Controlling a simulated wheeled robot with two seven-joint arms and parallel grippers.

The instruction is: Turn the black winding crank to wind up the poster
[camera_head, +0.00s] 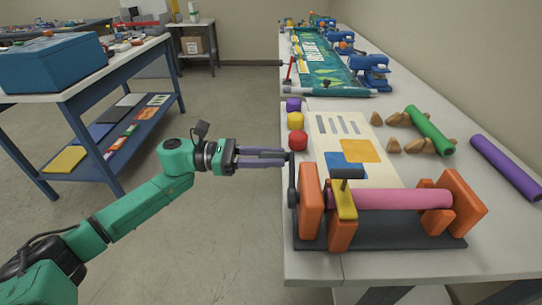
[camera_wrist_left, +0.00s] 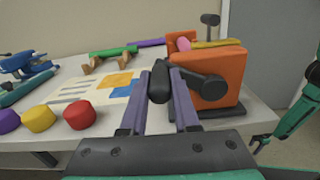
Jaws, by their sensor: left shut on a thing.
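The black winding crank (camera_head: 292,188) is on the left side of the orange winder, its arm standing roughly upright. My left gripper (camera_head: 287,157) is shut on the crank's black handle at the top end. In the left wrist view the handle (camera_wrist_left: 159,82) sits between the two purple fingers. The poster (camera_head: 328,128), pale with blue and orange patches, lies flat on the table behind the winder. A pink roller (camera_head: 390,199) spans the orange supports. A teal arm of mine, with a dark end (camera_wrist_left: 256,140), shows at the right of the wrist view; its fingers are unclear.
Purple, yellow and red (camera_head: 298,141) knobs line the table's left edge. A green roll (camera_head: 429,130) rests on wooden cradles, and a purple roll (camera_head: 505,167) lies at the right. A yellow lever (camera_head: 345,202) with a black grip tops the winder. Floor left of the table is clear.

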